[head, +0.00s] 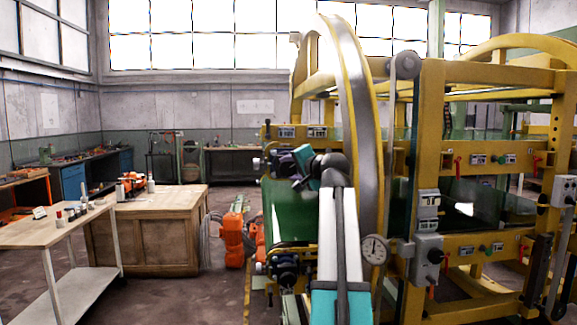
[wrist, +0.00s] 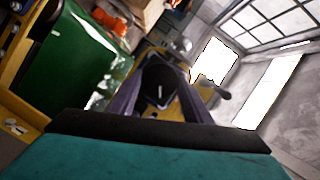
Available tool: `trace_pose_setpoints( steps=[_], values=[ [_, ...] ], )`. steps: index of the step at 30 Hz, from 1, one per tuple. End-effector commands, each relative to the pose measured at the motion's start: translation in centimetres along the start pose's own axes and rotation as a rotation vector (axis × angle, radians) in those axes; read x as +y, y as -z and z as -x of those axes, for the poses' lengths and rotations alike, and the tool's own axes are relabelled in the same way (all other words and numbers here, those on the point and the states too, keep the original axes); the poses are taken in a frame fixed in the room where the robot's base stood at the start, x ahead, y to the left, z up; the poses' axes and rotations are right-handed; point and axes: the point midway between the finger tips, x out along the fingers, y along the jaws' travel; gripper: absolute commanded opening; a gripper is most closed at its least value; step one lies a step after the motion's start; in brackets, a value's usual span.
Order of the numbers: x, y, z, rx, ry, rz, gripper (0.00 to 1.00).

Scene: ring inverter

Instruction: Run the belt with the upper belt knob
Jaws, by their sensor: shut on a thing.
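The yellow-framed machine (head: 430,130) stands at the right in the head view, with a green belt (head: 284,215) on its left side. The upper belt knob is dark and sits at the upper left corner of the belt; my gripper (head: 284,165) partly covers it there. In the wrist view the dark knob (wrist: 158,82) lies between the two fingers of my gripper (wrist: 160,92), which are shut on it. The green belt (wrist: 85,50) shows at the upper left in the wrist view. Whether the belt is moving cannot be told.
A similar lower knob (head: 284,262) sits below the belt.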

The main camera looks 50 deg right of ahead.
Motion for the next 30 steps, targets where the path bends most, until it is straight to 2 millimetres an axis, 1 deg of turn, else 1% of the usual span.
trace_pose_setpoints(
  steps=[1, 30],
  values=[
    [-0.45, 0.22, -0.13, 0.003, -0.015, 0.043, 0.23],
    [-0.88, -0.27, -0.28, 0.003, -0.363, 0.886, 0.23]
  ],
)
